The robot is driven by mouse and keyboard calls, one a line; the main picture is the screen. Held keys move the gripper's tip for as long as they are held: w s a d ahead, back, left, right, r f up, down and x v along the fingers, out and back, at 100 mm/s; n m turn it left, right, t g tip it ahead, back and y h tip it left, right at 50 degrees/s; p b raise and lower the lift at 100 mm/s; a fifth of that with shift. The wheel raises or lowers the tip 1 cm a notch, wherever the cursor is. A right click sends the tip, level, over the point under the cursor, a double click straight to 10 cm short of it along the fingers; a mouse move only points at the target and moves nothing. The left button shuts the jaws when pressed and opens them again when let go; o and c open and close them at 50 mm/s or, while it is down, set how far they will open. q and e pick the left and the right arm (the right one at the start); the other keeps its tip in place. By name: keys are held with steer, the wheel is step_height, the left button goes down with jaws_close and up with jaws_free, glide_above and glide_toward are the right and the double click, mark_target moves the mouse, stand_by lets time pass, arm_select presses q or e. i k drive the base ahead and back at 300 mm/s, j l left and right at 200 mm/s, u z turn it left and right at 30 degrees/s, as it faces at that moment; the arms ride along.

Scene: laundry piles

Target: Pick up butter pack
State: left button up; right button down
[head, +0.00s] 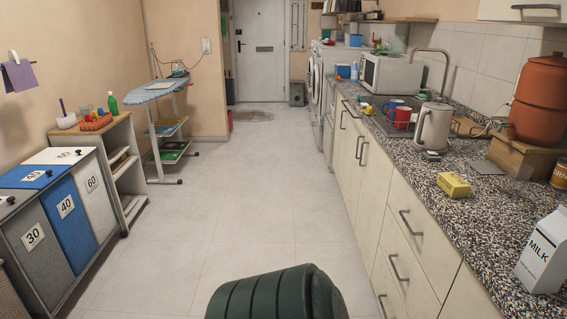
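A small yellow pack (453,185), which looks like the butter pack, lies on the speckled granite counter (440,215) on the right. It sits near the counter's front edge, short of the kettle. Its printing is too small to read. No gripper shows in the head view, and nothing is seen touching the pack.
A grey kettle (433,127) stands behind the pack and a milk carton (543,252) stands nearer on the right. A terracotta urn (540,98) rests on a wooden stand. Laundry bins (70,215) line the left.

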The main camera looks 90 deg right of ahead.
mark_target(452, 185)
steer(key=z, duration=3.9)
steer(key=j+z, duration=0.1)
steer(key=z, duration=0.25)
steer(key=j+z, duration=0.15)
steer(key=z, duration=0.25)
steer(key=i+j+z, duration=0.1)
steer(key=z, duration=0.25)
steer(key=j+z, duration=0.25)
steer(key=j, duration=0.2)
steer(key=k+j+z, duration=0.2)
steer(key=j, duration=0.2)
steer(key=j+z, duration=0.25)
steer(key=j, duration=0.2)
steer(key=k+j, duration=0.1)
steer(key=j, duration=0.3)
steer(key=k+j, duration=0.1)
steer(key=j, duration=0.25)
